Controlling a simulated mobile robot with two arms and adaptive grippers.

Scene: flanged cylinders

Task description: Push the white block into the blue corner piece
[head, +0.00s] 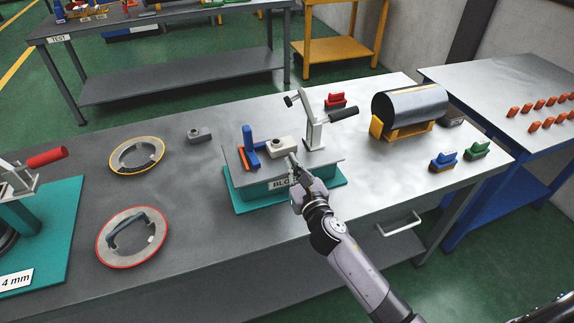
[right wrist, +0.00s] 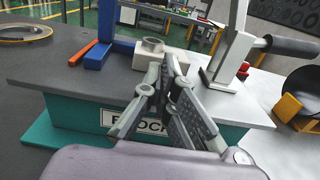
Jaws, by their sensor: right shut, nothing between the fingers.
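The white block (head: 279,148), with a round raised boss on top, sits on the grey top of the fixture marked BLOCK. The blue corner piece (head: 249,150) stands to its left, with a small gap between them. In the right wrist view the white block (right wrist: 181,62) is partly hidden behind my fingers, and the blue corner piece (right wrist: 97,47) is at upper left. My right gripper (head: 291,158) is shut and empty, its fingertips at the block's near right side. I cannot tell whether they touch it. My left gripper is not in view.
A toggle clamp (head: 313,122) with a black handle stands right of the block. An orange strip (head: 243,158) lies beside the blue piece. Red-rimmed (head: 131,237) and yellow-rimmed (head: 137,155) rings lie on the left. A dark cylinder (head: 411,103) rests on a yellow stand at right.

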